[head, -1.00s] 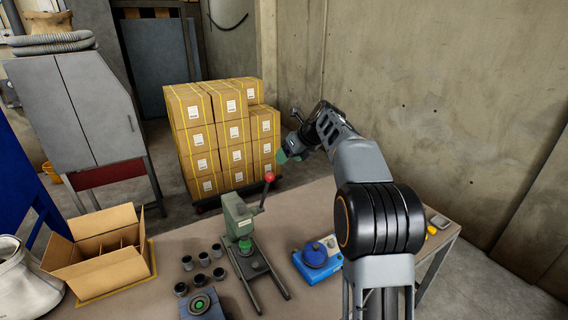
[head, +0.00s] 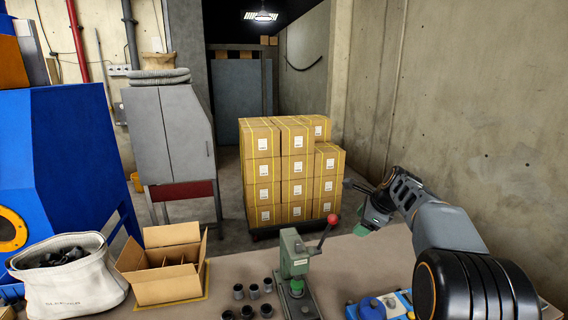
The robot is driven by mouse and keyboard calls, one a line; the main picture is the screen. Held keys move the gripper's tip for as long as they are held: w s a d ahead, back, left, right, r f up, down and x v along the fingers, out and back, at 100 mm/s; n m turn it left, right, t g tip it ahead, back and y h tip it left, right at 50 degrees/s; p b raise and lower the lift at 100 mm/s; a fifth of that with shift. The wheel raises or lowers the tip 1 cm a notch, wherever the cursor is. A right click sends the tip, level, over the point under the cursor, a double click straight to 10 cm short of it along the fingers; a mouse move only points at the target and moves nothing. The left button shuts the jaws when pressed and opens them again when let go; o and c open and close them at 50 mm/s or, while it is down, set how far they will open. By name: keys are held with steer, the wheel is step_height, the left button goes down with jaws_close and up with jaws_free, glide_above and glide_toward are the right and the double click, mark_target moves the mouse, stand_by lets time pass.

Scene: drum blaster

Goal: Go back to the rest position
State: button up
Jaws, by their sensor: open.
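My gripper (head: 366,208) is at the end of my raised arm, on the right of the head view. It is small and dark with a green part, and it hangs above the back edge of the workbench (head: 345,262), clear of everything on it. I see nothing held in it. The arm's large black joint fills the lower right corner and hides part of the bench there.
A green press (head: 294,256) with a red-knobbed lever stands below and left of the gripper. Beside it are several dark cups (head: 253,291), a divided open carton (head: 168,277), a white sack (head: 70,280) and a blue device (head: 372,308). Stacked boxes (head: 285,175) stand behind.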

steer(key=s+a+f+n+h+b, duration=0.1)
steer(key=s+a+f+n, duration=0.2)
steer(key=s+n, duration=0.8)
steer(key=s+a+f+n+h+b, duration=0.1)
steer(key=s+a+f+n+h, duration=0.1)
steer(key=s+n, duration=0.9)
steer(key=shift+s+a+f+h, duration=0.3)
steer(key=shift+s+a+f, duration=0.65)
steer(key=shift+s, duration=2.95)
steer(key=shift+a+r, duration=0.15)
